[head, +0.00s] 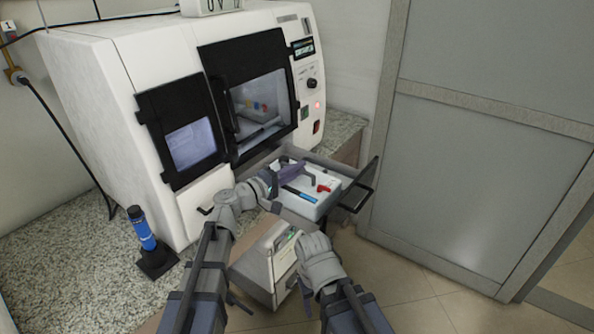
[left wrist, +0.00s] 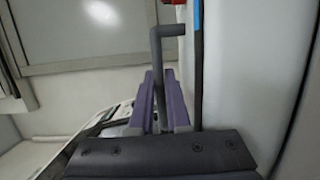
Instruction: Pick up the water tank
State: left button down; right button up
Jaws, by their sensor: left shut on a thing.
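The water tank (head: 318,208) is a white box in the pulled-out drawer at the front of the machine, with a blue strip and a red part on top. A grey bent handle (head: 310,174) stands up from it. My left gripper (head: 292,172) is over the tank, its purple fingers shut on this handle. In the left wrist view the fingers (left wrist: 164,102) lie on both sides of the grey handle (left wrist: 156,52). The tank's white side (left wrist: 255,60) fills the right there. My right arm is folded low in the head view, and its gripper does not show.
The drawer (head: 352,208) has a dark front with a bar handle on the right. The white machine (head: 105,95) with black-framed doors stands behind. A blue bottle (head: 142,228) in a black holder is on the speckled counter at left. Open floor (head: 415,290) lies at right.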

pick_arm(q)
notch_tip(320, 180, up, 6)
jog(key=p, duration=0.5)
jog(key=shift+r, duration=0.2)
